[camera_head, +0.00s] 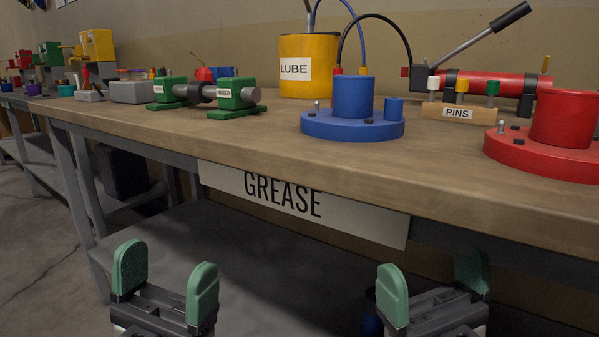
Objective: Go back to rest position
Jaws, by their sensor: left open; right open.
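My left gripper (165,281) is at the bottom left of the head view, with its two green fingertips spread apart and nothing between them. My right gripper (432,281) is at the bottom right, also open and empty, its green fingertips apart. Both grippers appear in front of the workbench (250,143), lower in the picture than its top, and touch nothing that I can see.
On the bench stand a yellow LUBE bucket (318,88), a blue flanged cylinder (353,100), a red flanged cylinder (562,120), a PINS block (470,113) and green blocks with a shaft (237,93). A GREASE sign (300,206) hangs on the front. A lower shelf (240,240) lies beneath.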

